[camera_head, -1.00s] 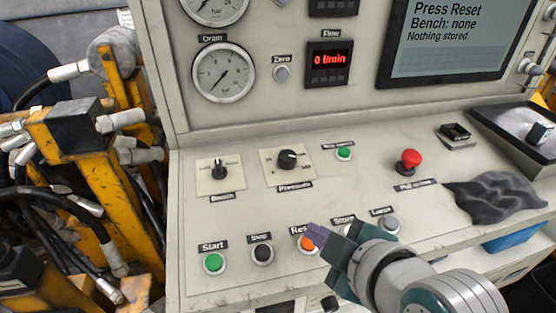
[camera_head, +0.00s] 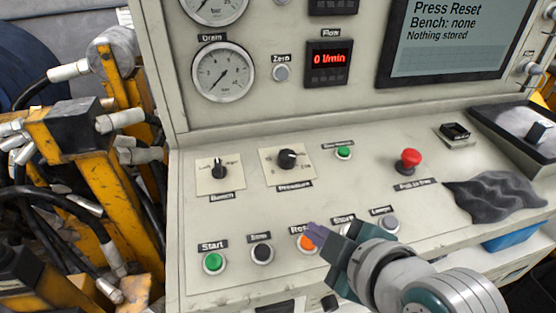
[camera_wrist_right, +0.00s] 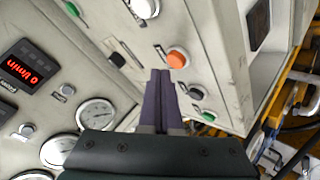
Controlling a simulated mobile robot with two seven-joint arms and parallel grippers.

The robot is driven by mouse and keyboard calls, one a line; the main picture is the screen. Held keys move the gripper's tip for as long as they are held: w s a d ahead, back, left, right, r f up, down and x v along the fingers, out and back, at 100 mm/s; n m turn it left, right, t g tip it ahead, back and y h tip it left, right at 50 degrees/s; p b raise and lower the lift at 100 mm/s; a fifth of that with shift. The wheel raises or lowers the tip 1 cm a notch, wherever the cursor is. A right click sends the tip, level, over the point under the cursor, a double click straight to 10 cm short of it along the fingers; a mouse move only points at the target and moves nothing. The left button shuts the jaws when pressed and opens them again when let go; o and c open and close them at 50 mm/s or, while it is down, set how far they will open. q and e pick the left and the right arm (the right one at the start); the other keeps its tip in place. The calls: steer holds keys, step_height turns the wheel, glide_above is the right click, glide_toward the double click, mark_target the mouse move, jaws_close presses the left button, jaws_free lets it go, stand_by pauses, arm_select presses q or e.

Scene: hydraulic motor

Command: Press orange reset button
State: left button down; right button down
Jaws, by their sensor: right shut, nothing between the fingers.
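The orange reset button (camera_head: 306,243) sits in the lower row of the sloped panel, under a label partly covered by my gripper. My right gripper (camera_head: 314,232) is shut and empty, its purple fingertips over the right part of the button in the head view. In the right wrist view the orange button (camera_wrist_right: 177,58) shows just beyond the shut fingertips (camera_wrist_right: 161,72). Whether the tips touch it, I cannot tell. The screen (camera_head: 450,38) reads "Press Reset", "Bench: none", "Nothing stored". My left gripper is not in view.
The green Start button (camera_head: 213,262) and black Stop button (camera_head: 262,253) lie left of the orange one; a grey button (camera_head: 388,224) lies right. Two knobs (camera_head: 287,158), a red mushroom button (camera_head: 409,159) and a dark cloth (camera_head: 495,197) are further up. Yellow machinery (camera_head: 95,170) stands left.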

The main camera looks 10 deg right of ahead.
steer(key=shift+f, duration=0.2)
steer(key=shift+f+b, duration=0.3)
steer(key=shift+b, duration=0.05)
steer(key=shift+w+f, duration=0.1)
steer(key=shift+f, duration=0.25)
stand_by(0.4)
stand_by(0.4)
steer(key=shift+r+p, duration=0.65)
steer(key=shift+r, duration=0.15)
